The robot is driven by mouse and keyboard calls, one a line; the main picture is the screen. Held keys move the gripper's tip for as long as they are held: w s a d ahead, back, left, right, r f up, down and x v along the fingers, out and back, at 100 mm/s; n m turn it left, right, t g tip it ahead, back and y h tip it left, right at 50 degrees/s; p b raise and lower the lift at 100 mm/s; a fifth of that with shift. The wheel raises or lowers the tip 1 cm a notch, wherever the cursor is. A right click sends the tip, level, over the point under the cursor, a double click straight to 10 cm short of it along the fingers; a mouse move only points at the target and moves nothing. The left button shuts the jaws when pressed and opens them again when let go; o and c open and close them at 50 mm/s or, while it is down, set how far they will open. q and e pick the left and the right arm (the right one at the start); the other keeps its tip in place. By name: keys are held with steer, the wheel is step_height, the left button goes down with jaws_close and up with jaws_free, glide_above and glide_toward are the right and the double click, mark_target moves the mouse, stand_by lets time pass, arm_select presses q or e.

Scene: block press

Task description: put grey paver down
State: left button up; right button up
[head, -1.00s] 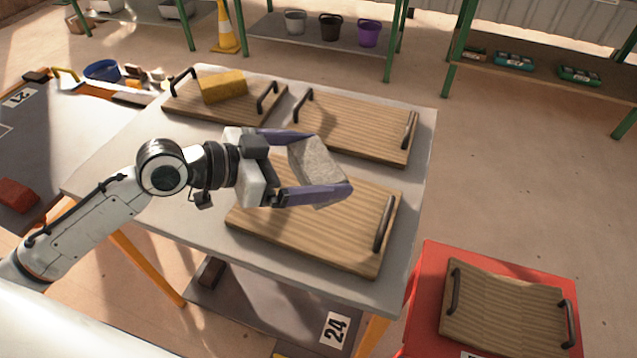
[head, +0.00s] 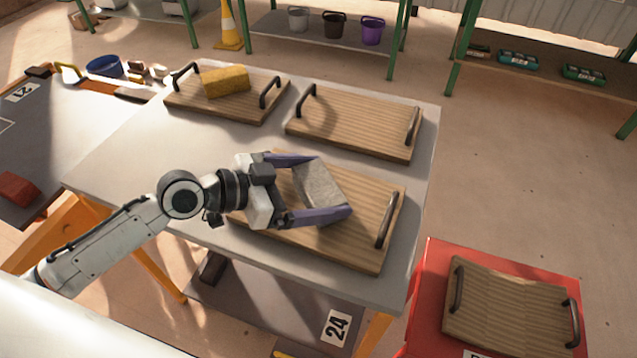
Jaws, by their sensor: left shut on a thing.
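The grey paver (head: 322,190) is a rough grey block between the fingers of my left gripper (head: 332,184). The gripper is shut on it. The paver is over the near wooden board (head: 345,245), which has a dark handle at its right end; my gripper hides part of the board. I cannot tell whether the paver touches the board. My right gripper is not in view.
The grey table (head: 130,150) also bears a wooden board with a yellow block (head: 226,82) and an empty wooden board (head: 355,125) at the back. Another board (head: 510,310) lies on a red stand (head: 430,290) at lower right.

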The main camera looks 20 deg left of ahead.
arm_select(q)
steer(key=o, duration=1.5)
steer(key=shift+c, duration=0.2)
steer(key=shift+r, duration=0.1)
steer(key=shift+s+a, duration=0.1)
steer(key=b+v, duration=0.1)
steer(key=v, duration=0.8)
steer(key=shift+s+a, duration=0.2)
steer(key=shift+v, duration=1.1)
steer(key=shift+r, duration=0.2)
